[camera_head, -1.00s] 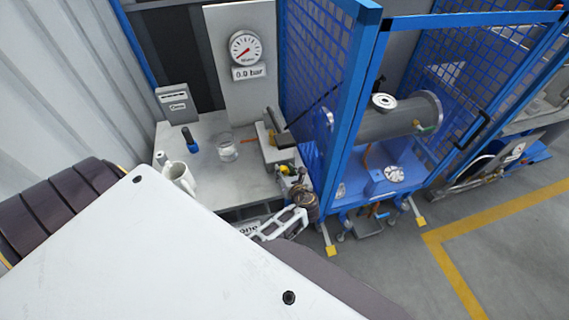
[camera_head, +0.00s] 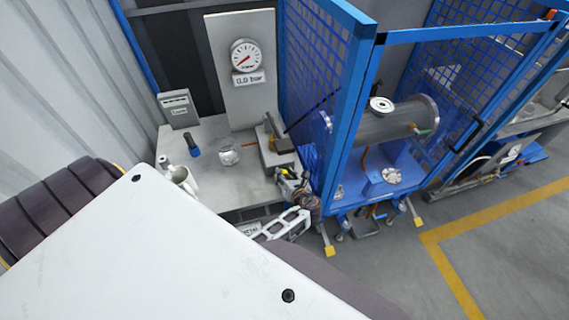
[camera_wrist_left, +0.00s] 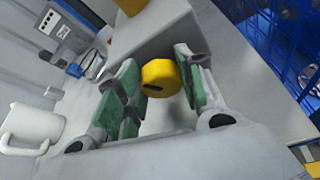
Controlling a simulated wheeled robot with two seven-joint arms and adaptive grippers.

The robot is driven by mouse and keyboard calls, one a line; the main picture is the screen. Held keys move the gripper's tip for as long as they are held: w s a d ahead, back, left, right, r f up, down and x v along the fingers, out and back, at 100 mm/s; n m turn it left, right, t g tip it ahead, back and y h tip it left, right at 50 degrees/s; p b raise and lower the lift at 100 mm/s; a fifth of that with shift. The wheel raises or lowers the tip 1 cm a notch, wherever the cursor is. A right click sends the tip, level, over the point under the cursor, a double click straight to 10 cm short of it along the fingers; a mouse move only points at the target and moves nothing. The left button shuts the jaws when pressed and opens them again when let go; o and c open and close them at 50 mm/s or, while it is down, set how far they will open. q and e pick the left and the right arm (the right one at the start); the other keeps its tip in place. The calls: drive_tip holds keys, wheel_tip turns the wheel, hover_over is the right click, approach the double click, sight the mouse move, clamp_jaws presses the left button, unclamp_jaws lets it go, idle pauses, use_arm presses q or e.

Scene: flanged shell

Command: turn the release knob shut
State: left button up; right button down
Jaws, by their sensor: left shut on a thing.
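The release knob (camera_wrist_left: 160,78) is yellow with a dark slot on its face. In the left wrist view it sits between the green-padded fingers of my left gripper (camera_wrist_left: 153,86), which is shut on it. In the head view my left gripper (camera_head: 290,182) is small, at the right front edge of the bench, beside the grey hand pump (camera_head: 277,152); the knob is mostly hidden there. A round gauge (camera_head: 245,56) on an upright panel shows 0.0 bar. My right gripper is not in view.
A blue mesh cage (camera_head: 340,110) stands close on the right, with the grey flanged shell (camera_head: 393,122) inside. Open floor lies at the right.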

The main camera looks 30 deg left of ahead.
use_arm(q)
drive_tip(key=shift+r, duration=0.1)
drive_tip(key=o, duration=1)
drive_tip(key=shift+d, duration=0.1)
drive_tip(key=shift+v, duration=3.65)
